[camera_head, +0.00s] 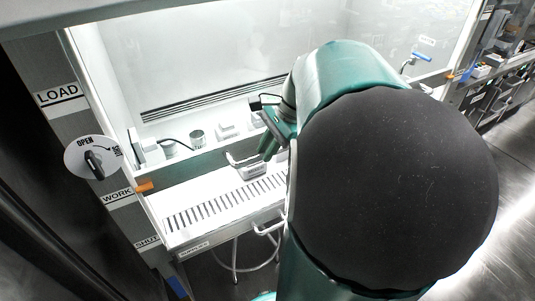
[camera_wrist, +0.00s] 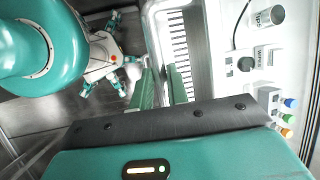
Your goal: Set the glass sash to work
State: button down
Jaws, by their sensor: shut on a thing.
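The glass sash (camera_head: 240,60) closes off the upper front of a lit cabinet. Its dark bottom rail (camera_head: 190,168) crosses the opening and has a grey handle (camera_head: 252,170) near its middle. An orange pointer (camera_head: 145,186) at the rail's left end stands about level with the WORK label (camera_head: 117,196), between LOAD (camera_head: 57,95) and SHUT (camera_head: 147,242). My gripper (camera_head: 270,152) is at the handle and shut on it; my arm hides the rail further right. In the wrist view my green fingers (camera_wrist: 162,88) are close together by the rail; the grip itself is hardly visible.
A round knob (camera_head: 93,157) marked OPEN is on the left post. A slotted grille (camera_head: 225,203) lies along the cabinet's front. A beaker (camera_head: 197,137) and small devices stand inside.

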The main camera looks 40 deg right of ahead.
jog(key=c, duration=1.4)
grip_release()
jog(key=shift+o, duration=0.2)
jog(key=shift+r, duration=0.1)
jog(key=v, duration=1.3)
jog(key=shift+r, duration=0.3)
jog(key=shift+s+d, duration=0.1)
jog(key=a+f+n+h, duration=0.1)
jog(key=a+f+n, duration=0.2)
jog(key=a+n, duration=0.4)
jog(key=a+f+n+t+h, duration=0.1)
jog(key=a+f+n, duration=0.3)
jog(key=a+n, duration=0.3)
jog(key=a+f+n+t+h, duration=0.1)
jog(key=a+f+n, duration=0.2)
jog(key=a, duration=1)
jog(key=n, duration=0.3)
jog(key=shift+a+f+n+h, duration=0.35)
jog(key=shift+n+h, duration=0.05)
